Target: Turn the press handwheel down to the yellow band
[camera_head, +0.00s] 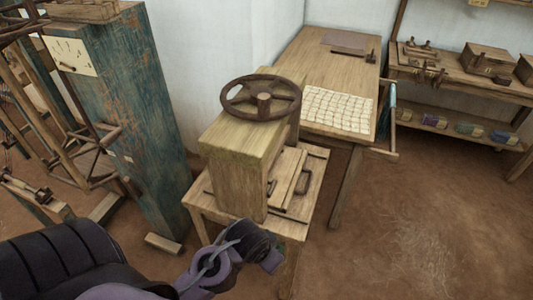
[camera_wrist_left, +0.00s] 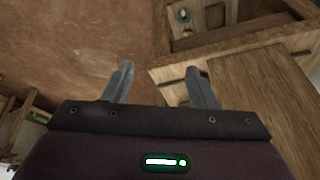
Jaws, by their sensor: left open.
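The press handwheel (camera_head: 262,98) is a dark brown spoked ring lying flat on top of the wooden press (camera_head: 238,150). The press stands on a small wooden table (camera_head: 205,203). I cannot make out a yellow band. My left arm reaches in at the bottom, in front of the table and well below the wheel; its fingers cannot be made out in the head view. In the left wrist view my left gripper (camera_wrist_left: 159,75) has its two grey fingers apart with nothing between them. The table's edge (camera_wrist_left: 215,48) shows just beyond them. My right gripper is not in view.
A blue-green worn pillar (camera_head: 140,110) stands left of the press, beside a wooden loom frame. Behind is a long table (camera_head: 310,65) with a grid of pale pieces (camera_head: 338,109). Shelves (camera_head: 455,75) stand at the back right. The earth floor (camera_head: 410,220) at right is clear.

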